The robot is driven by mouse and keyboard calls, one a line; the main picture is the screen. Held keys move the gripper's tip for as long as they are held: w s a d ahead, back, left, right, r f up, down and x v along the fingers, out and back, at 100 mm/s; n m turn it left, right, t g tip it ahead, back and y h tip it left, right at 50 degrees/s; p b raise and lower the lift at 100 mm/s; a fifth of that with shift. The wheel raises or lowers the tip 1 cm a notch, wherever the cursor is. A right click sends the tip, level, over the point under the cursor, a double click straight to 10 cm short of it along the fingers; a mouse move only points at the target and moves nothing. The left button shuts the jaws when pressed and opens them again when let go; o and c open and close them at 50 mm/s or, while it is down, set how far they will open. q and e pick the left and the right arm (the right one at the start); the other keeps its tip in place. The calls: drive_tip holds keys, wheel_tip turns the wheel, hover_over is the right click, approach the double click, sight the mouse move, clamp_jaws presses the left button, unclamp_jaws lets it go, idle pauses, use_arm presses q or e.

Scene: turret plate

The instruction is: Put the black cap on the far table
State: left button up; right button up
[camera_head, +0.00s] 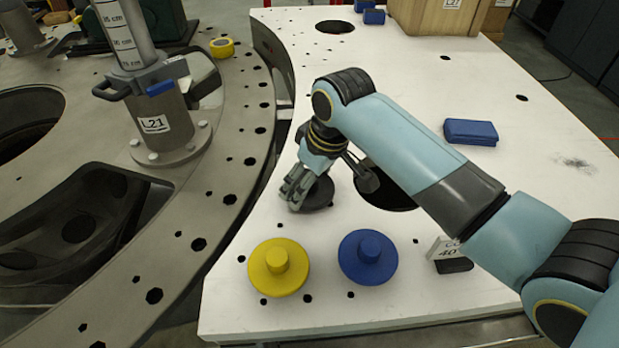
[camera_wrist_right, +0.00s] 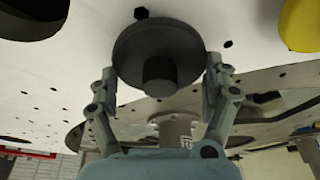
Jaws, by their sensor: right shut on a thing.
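The black cap (camera_head: 319,194), a dark disc with a central knob, is in my right gripper (camera_head: 332,186) above or on the white table (camera_head: 340,285); I cannot tell if it touches the top. In the right wrist view the black cap (camera_wrist_right: 158,45) sits between the two fingers of the right gripper (camera_wrist_right: 160,88), which are shut on its rim. Its knob points toward the palm. My left gripper is not in view. I cannot tell which surface is the far table.
A yellow cap (camera_head: 279,270) and a blue cap (camera_head: 367,260) stand near the front edge, beside a "40" sign (camera_head: 447,252). A blue box (camera_head: 470,132) lies right. A large hole (camera_head: 392,203) opens beside the gripper. A grey turret ring (camera_head: 215,205) with a post (camera_head: 156,115) is left.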

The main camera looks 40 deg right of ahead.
sight(323, 196)
drive_tip(key=o, duration=1.2)
drive_tip(key=shift+f, duration=0.1)
drive_tip(key=v, duration=1.2)
drive_tip(key=shift+b, duration=0.4)
